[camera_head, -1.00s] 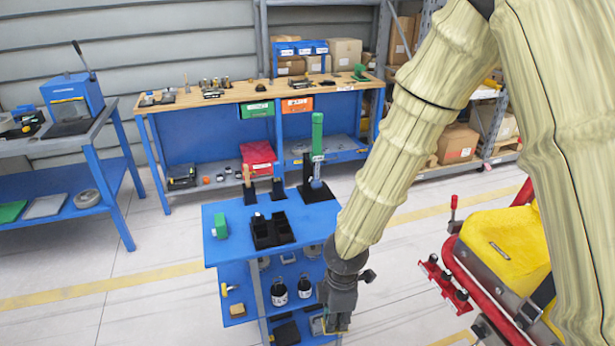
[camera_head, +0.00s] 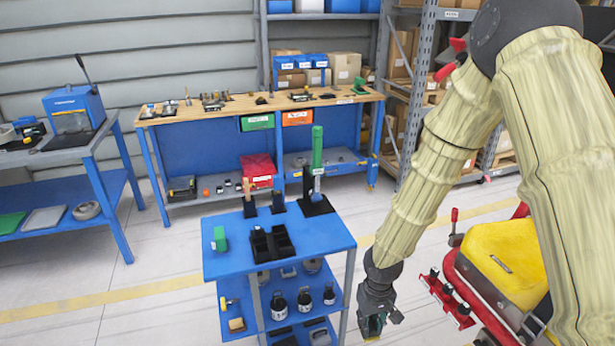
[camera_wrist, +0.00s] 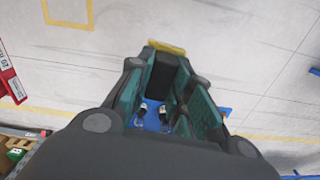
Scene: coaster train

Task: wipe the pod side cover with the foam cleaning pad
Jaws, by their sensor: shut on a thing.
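My gripper (camera_head: 372,326) hangs low at the right side of the blue trolley, apart from it. In the wrist view, its green-lined fingers (camera_wrist: 163,95) are around a dark block with a yellow edge, which seems to be the foam cleaning pad (camera_wrist: 167,46). Most of the pad is hidden by the fingers. The yellow panel (camera_head: 510,258) on the red-framed coaster car at the right appears to be the pod side cover. It is partly hidden behind my arm. The gripper is to the left of it and not touching it.
The blue trolley (camera_head: 335,243) carries black bins (camera_head: 271,243), a green block and upright tools. A red rack (camera_head: 446,298) juts from the car towards the gripper. Floor lies between trolley and car.

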